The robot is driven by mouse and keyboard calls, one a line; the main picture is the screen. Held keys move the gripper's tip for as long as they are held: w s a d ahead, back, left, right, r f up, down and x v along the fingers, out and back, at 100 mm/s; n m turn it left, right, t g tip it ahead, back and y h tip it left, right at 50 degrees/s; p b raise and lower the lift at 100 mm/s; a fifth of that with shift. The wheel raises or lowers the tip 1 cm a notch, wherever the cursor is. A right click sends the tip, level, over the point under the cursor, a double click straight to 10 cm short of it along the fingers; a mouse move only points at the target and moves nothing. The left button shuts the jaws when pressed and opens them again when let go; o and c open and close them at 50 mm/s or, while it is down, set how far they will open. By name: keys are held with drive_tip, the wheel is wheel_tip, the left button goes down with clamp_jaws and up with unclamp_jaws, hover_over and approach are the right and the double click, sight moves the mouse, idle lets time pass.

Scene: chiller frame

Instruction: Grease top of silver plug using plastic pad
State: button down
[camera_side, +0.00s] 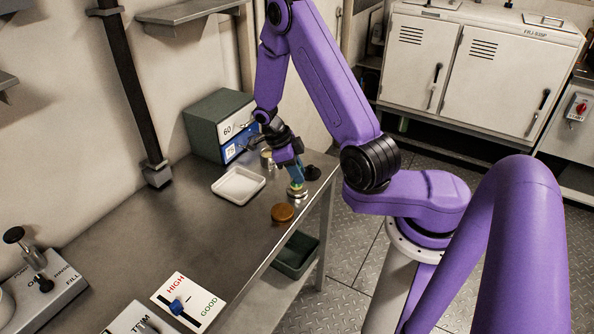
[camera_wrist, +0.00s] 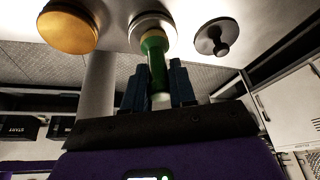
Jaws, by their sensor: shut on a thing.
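My gripper (camera_side: 298,174) points down near the front edge of the steel bench and is shut on a green-handled tool, which I take to be the plastic pad (camera_side: 296,187). In the wrist view, the blue fingers of my gripper (camera_wrist: 157,70) sit on both sides of its green handle (camera_wrist: 153,46). The pad's pale end meets, or is very close to, a round silver piece, likely the silver plug (camera_wrist: 147,20); contact cannot be told for sure. In the side view the silver plug (camera_side: 297,197) is directly under the pad, partly covered by it.
A brown-gold disc (camera_side: 282,212) and a dark knobbed piece (camera_side: 312,172) lie close on either side. A white tray (camera_side: 256,188) and a small metal can (camera_side: 266,158) are nearby. A green-grey box (camera_side: 205,118) stands behind. The bench middle is clear.

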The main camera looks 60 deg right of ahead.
drive_tip(key=shift+s, duration=0.4)
drive_tip(key=shift+w, duration=0.25)
drive_tip(key=shift+w, duration=0.25)
drive_tip(key=shift+s, duration=0.15)
drive_tip(key=shift+s, duration=0.3)
drive_tip(key=shift+w, duration=0.25)
idle(2.6)
drive_tip(key=shift+w, duration=0.25)
drive_tip(key=shift+s, duration=0.3)
